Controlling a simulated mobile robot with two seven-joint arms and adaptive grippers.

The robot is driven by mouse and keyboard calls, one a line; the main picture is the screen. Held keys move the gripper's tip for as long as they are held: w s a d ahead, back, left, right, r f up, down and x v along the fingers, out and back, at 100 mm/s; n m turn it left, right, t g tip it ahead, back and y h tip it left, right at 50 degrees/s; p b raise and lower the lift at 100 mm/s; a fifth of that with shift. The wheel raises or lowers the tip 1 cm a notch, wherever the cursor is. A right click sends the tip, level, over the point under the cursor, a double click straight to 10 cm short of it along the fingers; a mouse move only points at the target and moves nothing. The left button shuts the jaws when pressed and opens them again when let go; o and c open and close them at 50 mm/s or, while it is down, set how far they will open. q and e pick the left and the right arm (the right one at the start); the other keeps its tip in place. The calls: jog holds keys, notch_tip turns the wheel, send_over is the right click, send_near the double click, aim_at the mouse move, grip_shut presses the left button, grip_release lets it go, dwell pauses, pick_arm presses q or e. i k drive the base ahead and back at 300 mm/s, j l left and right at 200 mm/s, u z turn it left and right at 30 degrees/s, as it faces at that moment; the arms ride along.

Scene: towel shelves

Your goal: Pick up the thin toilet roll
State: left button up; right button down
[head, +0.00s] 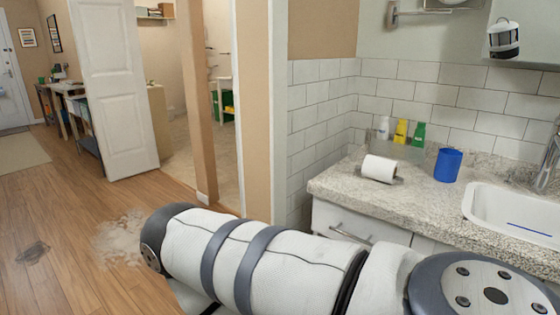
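A white toilet roll (379,168) lies on its side near the front left corner of the granite counter (345,187). Its dark core end faces right, and it seems to rest on or beside a small grey holder. No second roll shows on the counter, so I cannot compare thickness. One of my arms, white with dark bands, crosses the lower part of the view in front of the counter. Neither gripper is in view.
A blue cup (447,165) stands right of the roll, before a white sink (515,212). Behind the roll, a clear tray holds white, yellow (401,131) and green (419,134) bottles. A drawer handle (350,235) sticks out below.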

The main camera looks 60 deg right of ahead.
aim_at(380, 169)
jog(key=z, duration=2.6)
